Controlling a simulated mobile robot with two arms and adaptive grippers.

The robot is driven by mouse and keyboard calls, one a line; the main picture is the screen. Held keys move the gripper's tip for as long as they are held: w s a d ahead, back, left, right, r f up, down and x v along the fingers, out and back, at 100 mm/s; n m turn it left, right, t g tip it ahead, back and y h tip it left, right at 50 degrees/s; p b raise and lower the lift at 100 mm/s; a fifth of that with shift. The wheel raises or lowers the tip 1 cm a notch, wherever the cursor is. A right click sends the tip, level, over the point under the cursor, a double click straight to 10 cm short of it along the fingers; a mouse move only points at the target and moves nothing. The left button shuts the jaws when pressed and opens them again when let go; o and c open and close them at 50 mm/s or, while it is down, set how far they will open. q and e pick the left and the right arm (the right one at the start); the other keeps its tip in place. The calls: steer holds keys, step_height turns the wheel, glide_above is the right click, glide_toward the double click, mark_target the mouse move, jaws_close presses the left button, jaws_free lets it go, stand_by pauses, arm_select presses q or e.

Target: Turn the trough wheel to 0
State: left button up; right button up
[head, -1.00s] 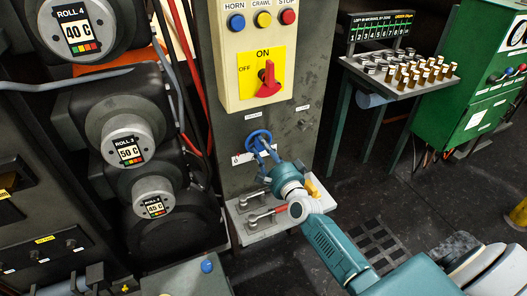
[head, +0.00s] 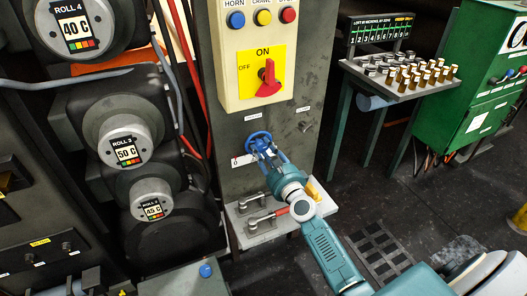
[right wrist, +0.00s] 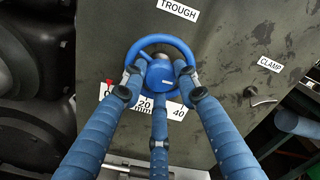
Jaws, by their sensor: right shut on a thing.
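The blue trough wheel (head: 257,136) is on the grey machine column below the ON/OFF panel. In the right wrist view the wheel (right wrist: 161,39) lies under a TROUGH label (right wrist: 178,9). My right gripper (head: 268,152) is shut on the wheel, with its blue fingers around the hub and lower rim. The white scale (right wrist: 174,112) behind the wheel reads 0, 20 mm and 40. A small red mark (right wrist: 110,82) shows just above the 0, which a finger partly covers. My left gripper is not in view.
A CLAMP knob (right wrist: 260,99) is right of the wheel. A shelf with levers (head: 262,222) is just below my right gripper. The yellow panel with the red switch (head: 267,76) is above.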

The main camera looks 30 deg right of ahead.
steer(key=shift+f+m, duration=0.15)
steer(key=shift+m, duration=0.15)
stand_by(0.4)
steer(key=o, duration=1.2)
steer(key=s, duration=1.2)
steer(key=shift+a, duration=0.3)
